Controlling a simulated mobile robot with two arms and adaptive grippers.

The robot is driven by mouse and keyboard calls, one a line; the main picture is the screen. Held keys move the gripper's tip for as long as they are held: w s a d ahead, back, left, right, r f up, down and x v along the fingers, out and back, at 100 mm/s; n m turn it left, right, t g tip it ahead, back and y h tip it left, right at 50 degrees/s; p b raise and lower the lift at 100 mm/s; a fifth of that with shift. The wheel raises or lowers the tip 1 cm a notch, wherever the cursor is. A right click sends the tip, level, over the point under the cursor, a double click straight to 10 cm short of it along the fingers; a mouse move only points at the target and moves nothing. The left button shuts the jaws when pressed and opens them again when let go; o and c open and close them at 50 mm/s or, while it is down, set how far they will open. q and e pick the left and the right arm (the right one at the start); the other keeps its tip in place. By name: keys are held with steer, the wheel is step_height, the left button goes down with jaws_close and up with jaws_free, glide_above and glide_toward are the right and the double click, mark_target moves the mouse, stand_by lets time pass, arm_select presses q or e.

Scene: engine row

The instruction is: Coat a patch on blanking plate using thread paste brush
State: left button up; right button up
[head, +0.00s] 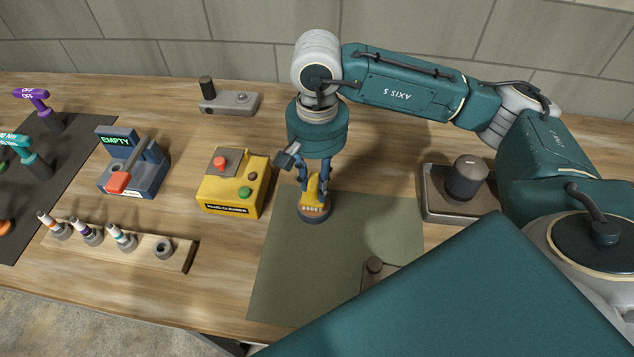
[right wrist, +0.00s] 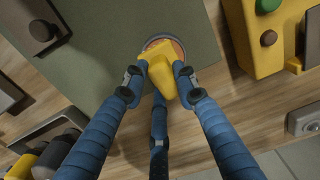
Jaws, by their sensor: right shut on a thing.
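My left gripper is not in view.
A yellow box with buttons (head: 232,185) stands close left of the gripper. A tray with a dark cylinder (head: 430,203) stands right. Left are a device reading EMPTY (head: 132,168) and a wooden rack (head: 183,258) of small handled tools with one empty holder. The mat's middle is clear.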

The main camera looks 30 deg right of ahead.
mark_target(317, 180)
steer(key=shift+r+p, duration=0.85)
steer(key=shift+r, duration=1.7)
